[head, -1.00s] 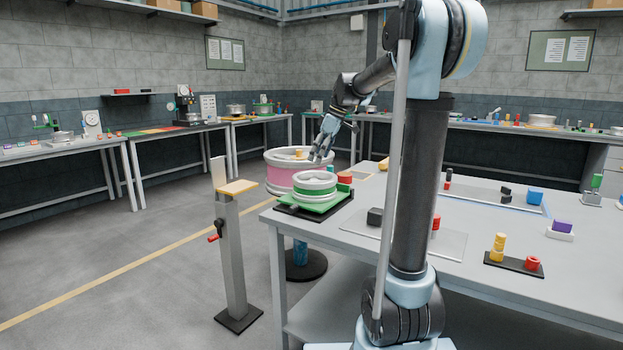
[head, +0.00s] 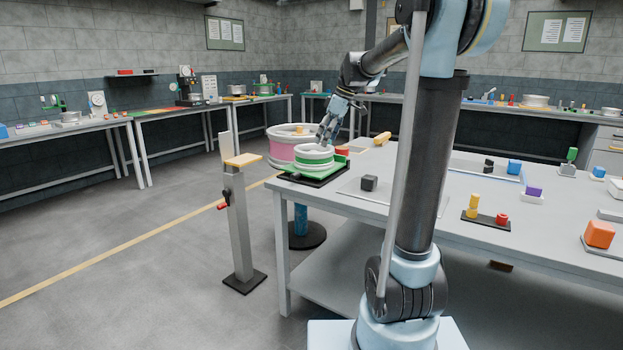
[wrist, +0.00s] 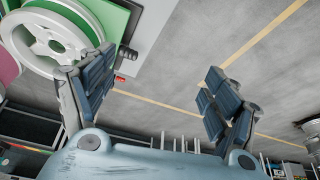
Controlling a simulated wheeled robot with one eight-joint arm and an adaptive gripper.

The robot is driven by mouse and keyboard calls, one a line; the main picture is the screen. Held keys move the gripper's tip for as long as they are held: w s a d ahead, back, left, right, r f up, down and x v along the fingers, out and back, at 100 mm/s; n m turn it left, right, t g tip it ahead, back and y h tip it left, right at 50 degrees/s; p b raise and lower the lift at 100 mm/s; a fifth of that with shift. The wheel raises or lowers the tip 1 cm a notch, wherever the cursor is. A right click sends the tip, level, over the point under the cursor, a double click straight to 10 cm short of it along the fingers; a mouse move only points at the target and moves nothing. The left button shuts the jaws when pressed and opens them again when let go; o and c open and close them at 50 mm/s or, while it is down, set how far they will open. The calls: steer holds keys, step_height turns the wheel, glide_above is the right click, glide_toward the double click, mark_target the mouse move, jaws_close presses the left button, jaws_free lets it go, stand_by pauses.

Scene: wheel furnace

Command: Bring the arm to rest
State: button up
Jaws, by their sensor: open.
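My gripper (head: 327,132) is at the end of my bent arm, over the far-left corner of the big grey table. In the wrist view its two fingers (wrist: 158,68) are spread apart with only floor between them. In the head view it is just above a white and green wheel (head: 314,158), apparently empty. The wheel lies on a green fixture with a dark base. In the wrist view the wheel (wrist: 45,40) is at the upper left, beside one finger. I cannot tell from the head view how much height separates them.
A grey post with a yellow top (head: 242,160) stands left of the table. The grey table (head: 400,205) carries a dark block (head: 369,183) and several coloured pieces. Open floor lies left.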

steer(key=s+d+f+m+h, duration=0.1)
steer(key=s+d+f+m, duration=0.3)
steer(key=s+f, duration=0.4)
steer(key=s+d+f+m+h, duration=0.1)
steer(key=s+d+f+m, duration=0.4)
steer(key=s, duration=1)
steer(key=s+d+f+m+t+h, duration=0.1)
steer(key=s+d+f+m, duration=0.3)
steer(key=s+f, duration=0.7)
steer(key=shift+s+d+f+m+h, duration=0.15)
steer(key=shift+s+d+m+h, duration=0.1)
steer(key=shift+s+m+h, duration=0.35)
steer(key=shift+s, duration=0.1)
